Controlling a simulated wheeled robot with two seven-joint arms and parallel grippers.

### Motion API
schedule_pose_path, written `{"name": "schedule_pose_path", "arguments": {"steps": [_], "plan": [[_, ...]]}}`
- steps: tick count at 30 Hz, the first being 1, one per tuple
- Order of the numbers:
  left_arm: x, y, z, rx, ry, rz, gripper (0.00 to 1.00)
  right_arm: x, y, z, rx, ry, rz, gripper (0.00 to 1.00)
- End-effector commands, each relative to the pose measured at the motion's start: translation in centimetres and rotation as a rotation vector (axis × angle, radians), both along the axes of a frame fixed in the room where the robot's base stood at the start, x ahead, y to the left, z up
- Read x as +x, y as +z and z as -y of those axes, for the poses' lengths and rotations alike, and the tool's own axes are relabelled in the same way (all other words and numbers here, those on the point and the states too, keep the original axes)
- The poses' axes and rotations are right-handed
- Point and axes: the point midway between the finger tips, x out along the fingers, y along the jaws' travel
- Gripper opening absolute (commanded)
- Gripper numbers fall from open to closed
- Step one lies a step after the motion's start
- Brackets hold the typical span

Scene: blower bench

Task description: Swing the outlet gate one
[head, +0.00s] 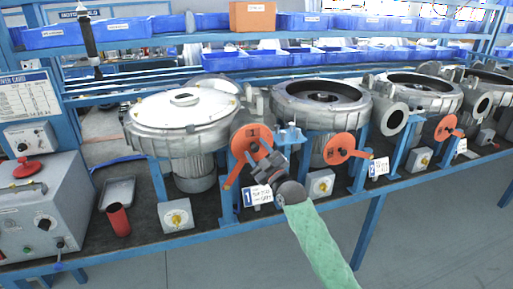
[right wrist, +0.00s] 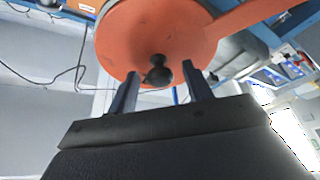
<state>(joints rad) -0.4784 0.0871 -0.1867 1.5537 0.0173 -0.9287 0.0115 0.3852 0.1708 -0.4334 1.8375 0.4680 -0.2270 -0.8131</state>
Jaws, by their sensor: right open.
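The outlet gate one is an orange disc with a lever arm (head: 238,168), on a blue post at the outlet of the leftmost blower (head: 185,105). A white label with a "1" (head: 257,195) is beside it. My right gripper (head: 262,165) is in front of the disc and covers part of it. In the right wrist view the orange disc (right wrist: 140,30) fills the top, with a dark round knob (right wrist: 158,72) on it. The knob sits between the two fingertips of my right gripper (right wrist: 163,85), which stand apart. My left gripper is not in view.
More blowers stand to the right, with a second orange gate (head: 340,149) and a third (head: 446,127). A grey control box (head: 40,205) and a red cup (head: 118,219) are on the bench at left. Blue bins (head: 90,33) line the shelf behind.

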Motion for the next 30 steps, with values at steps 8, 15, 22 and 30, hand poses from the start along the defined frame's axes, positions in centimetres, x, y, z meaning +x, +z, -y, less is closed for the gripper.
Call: {"name": "schedule_pose_path", "arguments": {"steps": [8,15,22,30], "plan": [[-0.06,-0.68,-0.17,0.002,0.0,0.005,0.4,0.56,0.1,-0.33,0.0,-0.001,-0.001,0.5],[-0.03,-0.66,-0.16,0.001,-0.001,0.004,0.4,0.55,0.1,-0.31,0.0,-0.001,-0.001,0.33],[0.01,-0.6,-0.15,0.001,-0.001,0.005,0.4,0.53,0.09,-0.33,-0.001,0.0,-0.001,0.0],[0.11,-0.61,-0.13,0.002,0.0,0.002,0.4,0.97,0.33,-0.63,-0.02,0.0,0.007,0.0]]}}
